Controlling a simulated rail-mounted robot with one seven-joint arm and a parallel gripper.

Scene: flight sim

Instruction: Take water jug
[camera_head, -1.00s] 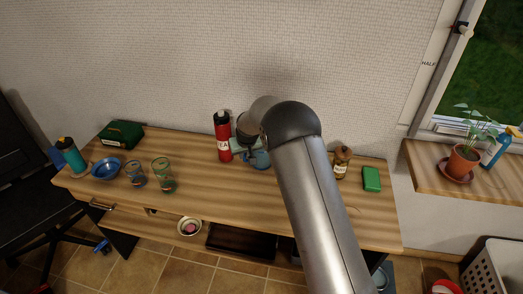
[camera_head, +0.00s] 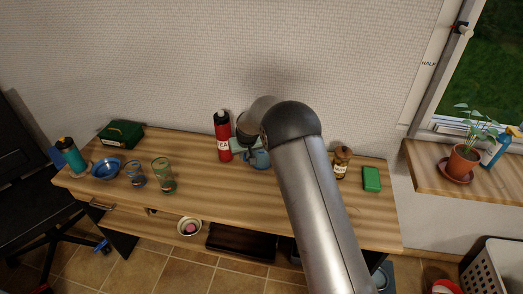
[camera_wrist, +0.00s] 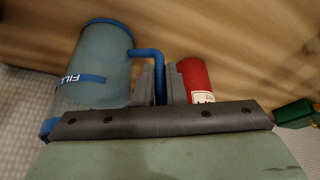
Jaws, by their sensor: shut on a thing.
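The water jug (camera_wrist: 92,68) is a translucent blue-grey vessel with a blue rim, a blue band lettered "FILL" and a blue handle. In the wrist view it is at the left, with its handle between the two fingers of my gripper (camera_wrist: 160,84). My gripper is shut on the handle. In the head view, only part of the jug (camera_head: 259,159) shows at the back of the wooden table, beside my arm. My arm hides the rest. I cannot tell whether the jug's base touches the table.
A red "TEA" flask (camera_head: 222,137) stands close to the left of my gripper. A brown bottle (camera_head: 341,162) and a green box (camera_head: 371,179) are to the right. The table's front middle is clear.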

